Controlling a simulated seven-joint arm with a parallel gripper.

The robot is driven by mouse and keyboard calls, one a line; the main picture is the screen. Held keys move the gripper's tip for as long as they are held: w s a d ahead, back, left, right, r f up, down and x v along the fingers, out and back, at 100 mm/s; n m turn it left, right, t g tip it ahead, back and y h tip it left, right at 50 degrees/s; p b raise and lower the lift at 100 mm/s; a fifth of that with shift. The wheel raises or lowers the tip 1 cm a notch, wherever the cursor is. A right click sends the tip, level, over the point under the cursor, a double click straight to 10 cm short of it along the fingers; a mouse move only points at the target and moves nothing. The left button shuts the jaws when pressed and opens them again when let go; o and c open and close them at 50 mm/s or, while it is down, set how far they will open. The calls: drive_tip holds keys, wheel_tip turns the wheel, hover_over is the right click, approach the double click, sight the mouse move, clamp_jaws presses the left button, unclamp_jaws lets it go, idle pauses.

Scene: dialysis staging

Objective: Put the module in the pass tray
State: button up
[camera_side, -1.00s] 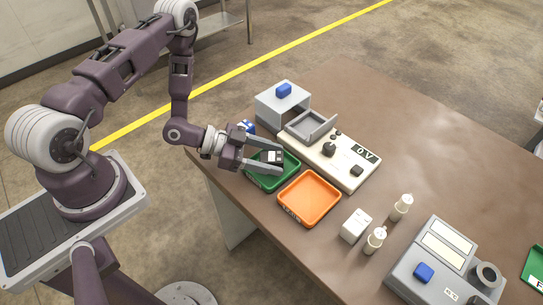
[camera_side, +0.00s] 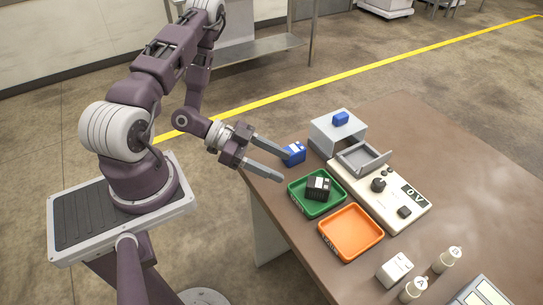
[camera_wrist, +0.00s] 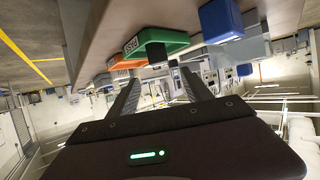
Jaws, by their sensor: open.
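The module (camera_side: 318,187), a dark block with a pale label on top, sits inside the green tray (camera_side: 295,197) near its middle. In the wrist view the green tray (camera_wrist: 176,40) bears lettering that looks like PASS, and the dark module (camera_wrist: 155,54) shows at it. My gripper (camera_side: 285,166) is open and empty, left of and behind the green tray, with its fingers pointing toward the table. Its two fingers (camera_wrist: 161,76) are spread apart in the wrist view with nothing between them.
A blue block (camera_side: 295,154) with a white label stands close by the upper finger. An empty orange tray (camera_side: 350,233) lies beside the green one. A grey housing (camera_side: 338,131) and a control panel (camera_side: 392,196) stand behind. A white box (camera_side: 394,269) and bottles are at front right.

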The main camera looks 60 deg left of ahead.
drive_tip(key=w+a+m+g+y, duration=0.1)
drive_tip(key=w+a+y, duration=0.2)
drive_tip(key=shift+w+a+r, duration=0.15)
drive_tip(key=shift+r, duration=0.05)
drive_tip(key=a+r+n+g+y, duration=0.1)
drive_tip(key=a+r+n+y, duration=0.15)
drive_tip(key=r+y, duration=0.45)
drive_tip(key=a+r+n+y, duration=0.2)
drive_tip(key=r+n, duration=0.1)
drive_tip(key=r, duration=0.8)
drive_tip(key=s+d+r+n+g+h, duration=0.1)
drive_tip(key=s+d+r+n, duration=0.1)
drive_tip(key=s+d+r, duration=0.2)
drive_tip(key=s+d+r+n+h, duration=0.1)
drive_tip(key=s+d+r+n, duration=0.1)
drive_tip(key=s+d, duration=0.5)
drive_tip(key=s+r, duration=0.1)
drive_tip(key=s, duration=0.5)
drive_tip(key=shift+d+r+g+h, duration=0.3)
drive_tip(key=shift+d+r+g, duration=0.1)
drive_tip(key=shift+n, duration=0.25)
